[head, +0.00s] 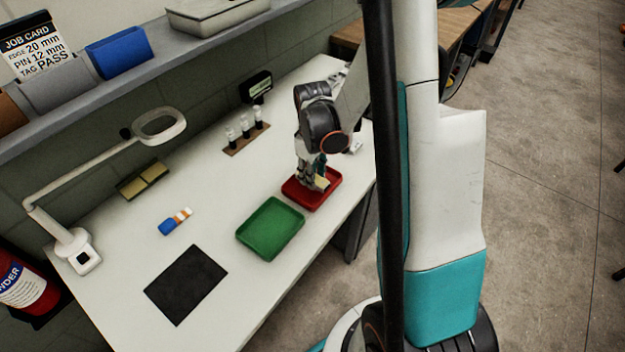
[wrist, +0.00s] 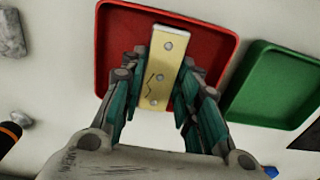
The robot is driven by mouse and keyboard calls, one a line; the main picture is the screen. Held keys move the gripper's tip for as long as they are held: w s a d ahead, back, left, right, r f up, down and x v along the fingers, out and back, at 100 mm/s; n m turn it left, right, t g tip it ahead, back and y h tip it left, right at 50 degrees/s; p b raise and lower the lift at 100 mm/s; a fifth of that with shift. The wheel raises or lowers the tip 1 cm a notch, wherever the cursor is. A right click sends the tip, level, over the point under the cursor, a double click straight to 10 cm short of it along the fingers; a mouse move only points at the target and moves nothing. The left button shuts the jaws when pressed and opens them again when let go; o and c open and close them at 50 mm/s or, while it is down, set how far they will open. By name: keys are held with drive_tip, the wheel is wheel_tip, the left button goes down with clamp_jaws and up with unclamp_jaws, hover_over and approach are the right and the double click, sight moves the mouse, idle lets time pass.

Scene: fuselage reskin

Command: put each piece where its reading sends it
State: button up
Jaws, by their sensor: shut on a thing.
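My gripper (wrist: 165,105) is shut on a pale yellow piece (wrist: 165,62). The piece is a flat bar with several round rivets or holes and a dark jagged line, like a crack, on its face. It is over the red tray (wrist: 117,45), which is also in the head view (head: 327,200). Whether the piece touches the tray floor I cannot tell. The green tray (head: 270,228) is beside the red one and looks empty; it also shows in the wrist view (wrist: 275,85). The job card (head: 33,45) reads edge 20 mm, pin 12 mm, tag PASS.
A black mat (head: 186,284), a blue, white and orange item (head: 175,221), a magnifier lamp (head: 75,245) and a yellow block (head: 142,179) are on the white table. A small display (head: 256,87) and a rack with several bottles (head: 245,137) stand at the back. A fire extinguisher (head: 25,285) is at left.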

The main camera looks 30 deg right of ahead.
drive_tip(key=shift+f, duration=0.9)
drive_tip(key=shift+f+b, duration=0.2)
drive_tip(key=shift+b, duration=0.15)
drive_tip(key=o, duration=1.2)
drive_tip(key=shift+r, duration=0.1)
drive_tip(key=shift+c, duration=0.2)
wheel_tip(320, 180, up, 12)
drive_tip(key=p, duration=0.4)
drive_tip(key=shift+r+p, duration=0.15)
drive_tip(key=shift+p, duration=0.15)
